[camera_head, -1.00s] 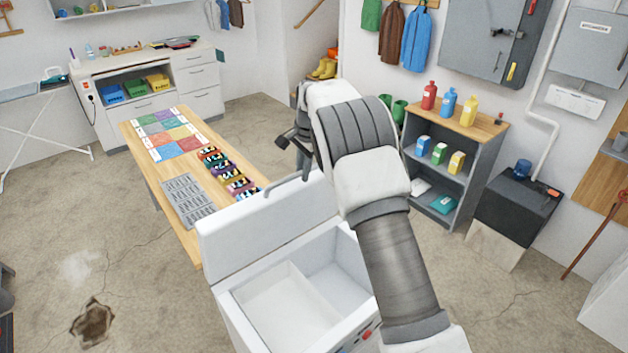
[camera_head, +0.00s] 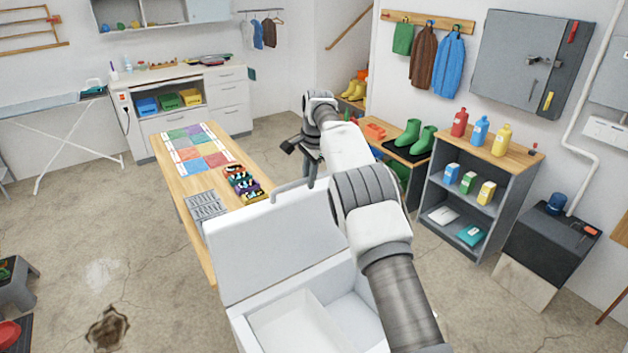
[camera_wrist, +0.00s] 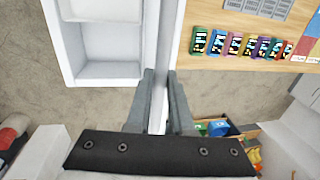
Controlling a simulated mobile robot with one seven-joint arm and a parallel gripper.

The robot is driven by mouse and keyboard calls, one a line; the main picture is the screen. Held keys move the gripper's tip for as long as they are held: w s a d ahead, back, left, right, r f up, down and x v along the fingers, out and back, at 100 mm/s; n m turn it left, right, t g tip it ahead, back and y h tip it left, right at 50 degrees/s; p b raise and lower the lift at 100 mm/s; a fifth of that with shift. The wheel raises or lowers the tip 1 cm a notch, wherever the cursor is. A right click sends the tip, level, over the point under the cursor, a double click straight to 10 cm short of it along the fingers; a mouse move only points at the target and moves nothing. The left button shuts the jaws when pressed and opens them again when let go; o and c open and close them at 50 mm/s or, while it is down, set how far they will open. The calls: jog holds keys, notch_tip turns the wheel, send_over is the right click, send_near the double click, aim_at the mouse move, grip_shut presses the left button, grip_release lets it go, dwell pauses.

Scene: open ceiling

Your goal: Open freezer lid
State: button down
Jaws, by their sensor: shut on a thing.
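The white chest freezer (camera_head: 240,320) stands in front of me with its pale inside showing. Its freezer lid (camera_head: 265,240) is raised and stands steeply upright, leaning back. A grey bar handle (camera_head: 290,186) runs along the lid's top edge. In the wrist view my gripper (camera_wrist: 160,100) is shut on the freezer lid, whose pale edge passes between the fingers. I cannot tell how much of the handle is in the grip. The open freezer (camera_wrist: 108,45) lies left of the fingers.
A wooden table (camera_head: 178,190) with coloured mats and several small packs stands just behind the lid. A grey shelf unit (camera_head: 460,240) with bottles and boxes stands on the right. Green boots (camera_head: 415,137) stand on a bench behind my arm.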

jog(key=shift+w+a+f, duration=0.2)
jog(key=shift+w+a, duration=0.05)
jog(key=shift+a, duration=0.05)
dwell(0.4)
jog(key=c, duration=0.8)
grip_release()
jog(key=shift+w, duration=0.15)
jog(key=shift+r, duration=0.15)
jog(key=shift+s+d+r, duration=0.15)
jog(key=shift+s+r, duration=0.05)
jog(key=shift+r, duration=1)
jog(key=shift+s+d+r, duration=0.15)
jog(key=shift+s+r, duration=0.1)
jog(key=shift+r, duration=1)
jog(key=shift+s+d+r, duration=0.15)
jog(key=shift+s+r, duration=0.05)
jog(key=shift+r, duration=1)
